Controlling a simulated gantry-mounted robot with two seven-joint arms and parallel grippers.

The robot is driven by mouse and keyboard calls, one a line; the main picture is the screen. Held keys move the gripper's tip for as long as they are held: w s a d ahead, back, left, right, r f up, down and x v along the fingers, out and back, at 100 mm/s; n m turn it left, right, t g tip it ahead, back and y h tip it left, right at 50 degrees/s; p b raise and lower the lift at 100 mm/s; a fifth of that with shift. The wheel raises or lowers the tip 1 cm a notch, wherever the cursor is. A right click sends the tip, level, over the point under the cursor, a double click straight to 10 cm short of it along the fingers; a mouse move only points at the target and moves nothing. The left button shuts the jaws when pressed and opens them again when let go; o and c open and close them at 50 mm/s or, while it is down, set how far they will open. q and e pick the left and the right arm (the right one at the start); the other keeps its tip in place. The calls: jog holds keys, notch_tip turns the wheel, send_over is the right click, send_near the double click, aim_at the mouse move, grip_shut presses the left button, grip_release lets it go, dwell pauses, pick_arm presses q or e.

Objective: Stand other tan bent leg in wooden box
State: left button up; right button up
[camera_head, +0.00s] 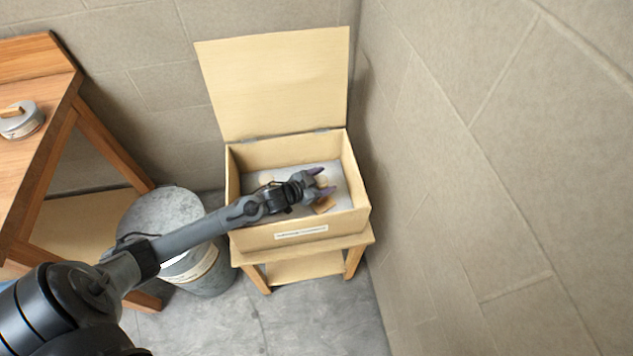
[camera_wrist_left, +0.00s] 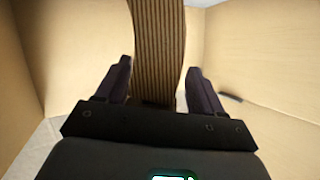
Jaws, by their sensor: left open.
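The wooden box (camera_head: 300,237) stands with its lid raised, and a grey surface lines its floor. My left gripper (camera_head: 322,182) is inside the box opening, open. In the left wrist view, a tan bent leg with dark layered stripes (camera_wrist_left: 157,40) stands between the spread fingers (camera_wrist_left: 160,82), with a gap on each side. In the head view, a tan piece (camera_head: 324,206) shows just below the gripper. Another small tan piece (camera_head: 266,180) shows further left in the box, partly hidden by my arm. My right gripper is not in view.
The box sits on a small wooden stand (camera_head: 305,270) close to the right wall. A grey drum (camera_head: 165,208) stands left of it, partly behind my arm. A wooden table (camera_head: 35,130) at far left carries a round tin (camera_head: 20,122). The raised lid (camera_head: 275,85) rises behind the box.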

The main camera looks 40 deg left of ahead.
pick_arm(q)
jog(key=shift+r, duration=0.35)
jog(key=p+v, duration=0.4)
jog(key=v, duration=0.8)
jog(key=shift+r, duration=0.2)
jog(key=shift+r, duration=0.1)
